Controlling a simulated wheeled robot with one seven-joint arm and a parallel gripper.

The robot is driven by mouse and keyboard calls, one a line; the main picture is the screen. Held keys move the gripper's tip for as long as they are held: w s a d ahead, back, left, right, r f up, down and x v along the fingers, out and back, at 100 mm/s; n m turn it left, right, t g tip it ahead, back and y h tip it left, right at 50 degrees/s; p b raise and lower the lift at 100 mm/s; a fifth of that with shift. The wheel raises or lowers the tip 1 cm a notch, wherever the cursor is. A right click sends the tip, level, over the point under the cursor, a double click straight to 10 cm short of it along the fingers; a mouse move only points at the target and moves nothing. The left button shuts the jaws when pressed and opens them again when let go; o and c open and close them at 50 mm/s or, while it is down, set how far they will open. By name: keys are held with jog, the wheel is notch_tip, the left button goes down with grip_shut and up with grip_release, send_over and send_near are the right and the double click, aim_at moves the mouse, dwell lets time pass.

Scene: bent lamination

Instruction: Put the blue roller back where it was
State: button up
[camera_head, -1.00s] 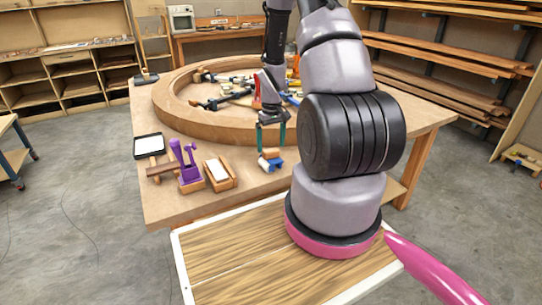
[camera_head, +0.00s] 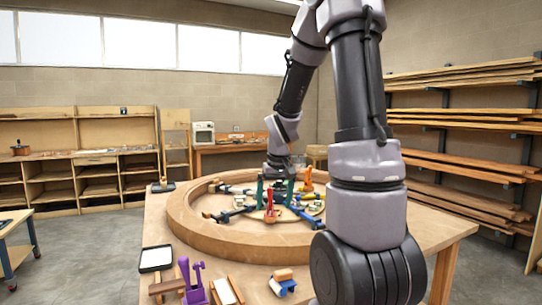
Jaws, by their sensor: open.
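The blue roller (camera_head: 288,287), with a tan part on top, lies on the table's near part, at the bottom of the view. My gripper (camera_head: 275,192) has two green fingers spread apart. It is well behind the roller, over the inside of the large wooden ring, and holds nothing that I can see. A red-handled clamp (camera_head: 270,212) shows just in front of the fingers; I cannot tell whether they touch it.
The curved wooden ring (camera_head: 215,232) fills much of the table (camera_head: 157,212), with several clamps inside it. A white-topped tray (camera_head: 156,258), a purple tool (camera_head: 190,282) and a wooden block (camera_head: 226,291) stand left of the roller. Lumber racks line the right wall.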

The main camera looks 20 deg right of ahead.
jog(key=s+a+r+m+t+y, duration=0.1)
jog(key=s+a+r, duration=0.3)
jog(key=s+r, duration=0.4)
jog(key=s+a+r+m+t+y, duration=0.1)
jog(key=s+a+r+t, duration=0.2)
jog(key=s+r, duration=0.6)
jog(key=shift+a+r+m+t, duration=0.3)
jog(key=shift+a+r, duration=0.1)
jog(key=shift+a, duration=0.45)
